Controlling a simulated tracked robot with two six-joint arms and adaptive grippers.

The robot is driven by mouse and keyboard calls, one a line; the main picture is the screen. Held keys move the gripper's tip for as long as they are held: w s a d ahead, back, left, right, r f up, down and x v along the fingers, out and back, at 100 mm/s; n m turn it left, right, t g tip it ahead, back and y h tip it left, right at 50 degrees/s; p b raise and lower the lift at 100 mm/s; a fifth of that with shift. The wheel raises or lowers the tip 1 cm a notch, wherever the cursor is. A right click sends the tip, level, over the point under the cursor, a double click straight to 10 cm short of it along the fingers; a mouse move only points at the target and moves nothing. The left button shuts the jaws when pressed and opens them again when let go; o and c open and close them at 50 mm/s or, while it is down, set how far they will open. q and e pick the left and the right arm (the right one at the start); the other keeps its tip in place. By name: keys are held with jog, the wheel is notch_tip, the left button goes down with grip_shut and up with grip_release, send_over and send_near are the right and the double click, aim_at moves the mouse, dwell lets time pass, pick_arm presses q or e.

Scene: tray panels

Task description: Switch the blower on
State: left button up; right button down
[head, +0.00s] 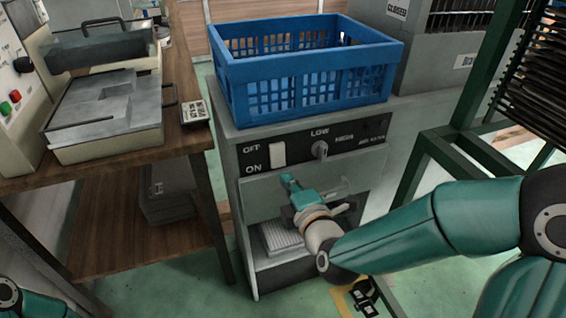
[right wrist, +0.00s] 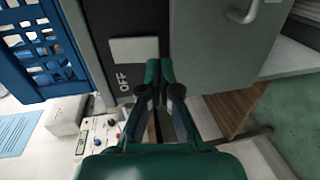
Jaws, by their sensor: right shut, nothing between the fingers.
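The blower is a grey cabinet (head: 225,120) with a black control panel (head: 365,138) across its upper front. A white rocker switch (head: 278,153) sits beside the OFF and ON labels on the panel. Its tilt is too small to tell. My right gripper (head: 287,180) is shut and empty, a little below the switch in front of the cabinet. In the right wrist view, the shut fingertips (right wrist: 159,68) show beside the white switch (right wrist: 135,50) and the OFF label; contact cannot be told. My left gripper is out of view; only part of the left arm shows at bottom left.
A knob (head: 320,150) marked LOW and HIGH is right of the switch. A blue crate (head: 305,75) stands on the cabinet. A wooden bench (head: 190,135) with a machine is at left. A dark green rack frame (head: 485,70) stands at right.

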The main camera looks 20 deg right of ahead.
aim_at(277, 155)
jog(key=shift+w+f, duration=0.15)
jog(key=shift+w, duration=0.8)
jog(key=shift+w+f, duration=0.15)
jog(key=shift+w, duration=0.75)
